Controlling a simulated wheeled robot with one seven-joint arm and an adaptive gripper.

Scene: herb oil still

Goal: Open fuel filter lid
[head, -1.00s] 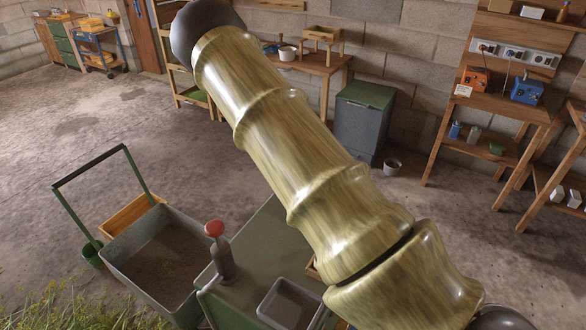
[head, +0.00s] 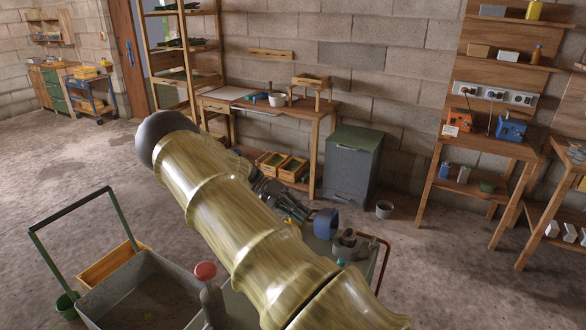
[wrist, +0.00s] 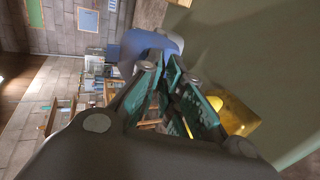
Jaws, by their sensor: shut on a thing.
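A blue rounded part (head: 325,223), which looks like the fuel filter lid, sits above the green bench top in the head view. It also shows in the wrist view (wrist: 150,43), right at my fingertips. My gripper (head: 300,212) reaches it from the left, partly behind my own arm. In the wrist view my gripper (wrist: 166,62) has its teal finger pads drawn close together, with the tips against the blue part. The exact contact and the part's underside are hidden. I cannot tell whether the lid is raised.
A yellow object (wrist: 238,115) lies close beside my fingers. A grey fitting (head: 352,245) and a brown pipe frame (head: 384,258) stand right of the blue part. A red-knobbed post (head: 206,272) and grey trough (head: 140,290) are at lower left.

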